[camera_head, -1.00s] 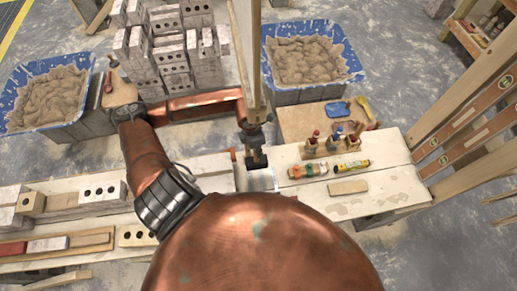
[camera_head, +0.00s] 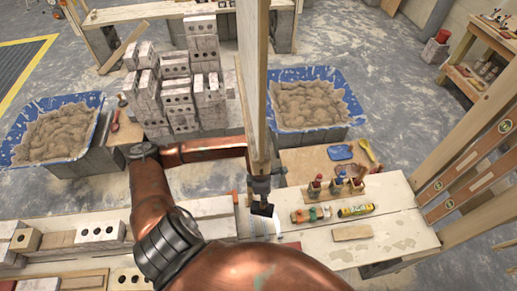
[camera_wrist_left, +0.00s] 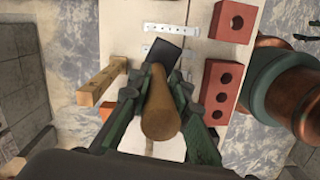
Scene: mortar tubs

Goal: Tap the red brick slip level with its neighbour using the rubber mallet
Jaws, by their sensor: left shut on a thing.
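My left gripper (camera_wrist_left: 160,90) is shut on the wooden handle (camera_wrist_left: 160,115) of the rubber mallet, whose dark head (camera_wrist_left: 166,52) points away from the wrist. In the head view my left gripper (camera_head: 260,190) hangs over the pale bench, with the black mallet head (camera_head: 262,209) below it. I cannot tell which piece is the red brick slip. My right gripper is not in view.
Bottles (camera_head: 335,185) and tubes (camera_head: 355,210) stand or lie on the bench (camera_head: 395,222) to the right. Mortar tubs (camera_head: 318,128) and stacked grey bricks (camera_head: 205,45) are behind. A wooden post (camera_head: 253,90) rises close by the gripper. Spirit levels (camera_head: 490,145) lean at right.

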